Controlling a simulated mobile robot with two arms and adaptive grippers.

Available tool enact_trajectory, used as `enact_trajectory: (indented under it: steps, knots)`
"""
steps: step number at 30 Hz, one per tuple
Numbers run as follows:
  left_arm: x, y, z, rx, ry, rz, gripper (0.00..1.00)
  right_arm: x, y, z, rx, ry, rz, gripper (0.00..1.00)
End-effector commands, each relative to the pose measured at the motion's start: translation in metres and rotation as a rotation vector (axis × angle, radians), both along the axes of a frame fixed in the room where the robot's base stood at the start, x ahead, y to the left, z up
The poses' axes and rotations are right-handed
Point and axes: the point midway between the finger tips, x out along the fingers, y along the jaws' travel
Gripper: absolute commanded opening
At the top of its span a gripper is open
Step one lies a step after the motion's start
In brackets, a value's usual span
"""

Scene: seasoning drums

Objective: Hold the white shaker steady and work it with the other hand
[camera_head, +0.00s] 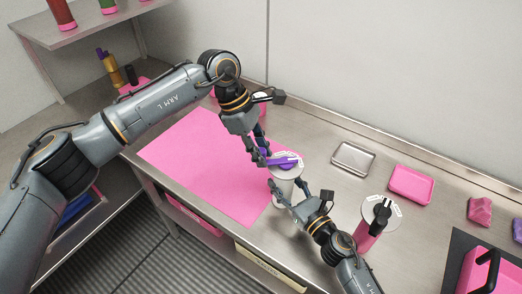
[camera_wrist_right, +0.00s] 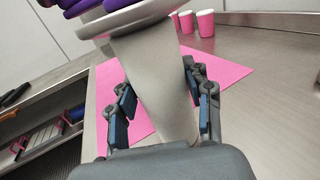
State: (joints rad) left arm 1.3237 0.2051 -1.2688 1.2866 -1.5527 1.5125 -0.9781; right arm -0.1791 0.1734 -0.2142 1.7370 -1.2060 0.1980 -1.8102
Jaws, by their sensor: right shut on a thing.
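The white shaker (camera_head: 285,187) stands upright at the right edge of the pink mat, with a wide pale lid and a purple handle (camera_head: 284,161) on top. My right gripper (camera_head: 289,190) is shut on its body from the front. In the right wrist view, the grey-white body of the shaker (camera_wrist_right: 150,75) rises between the two blue-padded fingers (camera_wrist_right: 163,103); its top is cut off by the frame. My left gripper (camera_head: 260,154) comes from above, fingertips at the left end of the purple handle. I cannot tell whether they grip it.
The pink mat (camera_head: 200,160) covers the counter to the left. A pink shaker (camera_head: 369,233) with a black handle stands at right front. A metal tray (camera_head: 353,159) and a pink tray (camera_head: 411,184) lie behind it. Pink cups (camera_wrist_right: 205,22) stand at the back.

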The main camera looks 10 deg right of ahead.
Motion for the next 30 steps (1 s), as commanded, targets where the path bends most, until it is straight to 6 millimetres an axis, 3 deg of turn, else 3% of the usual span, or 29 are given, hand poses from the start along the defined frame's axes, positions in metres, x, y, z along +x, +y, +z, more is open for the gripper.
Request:
enact_trajectory:
  steps: [17, 30]
  knots:
    - [-0.003, 0.001, 0.0, 0.003, -0.003, 0.059, 0.0, 0.0, 0.0, 0.0, 0.0, 0.0, 0.001, 0.09]
    - [-0.024, -0.005, 0.0, 0.001, -0.004, 0.4, 0.0, 0.0, 0.0, 0.0, -0.001, 0.0, 0.001, 0.09]
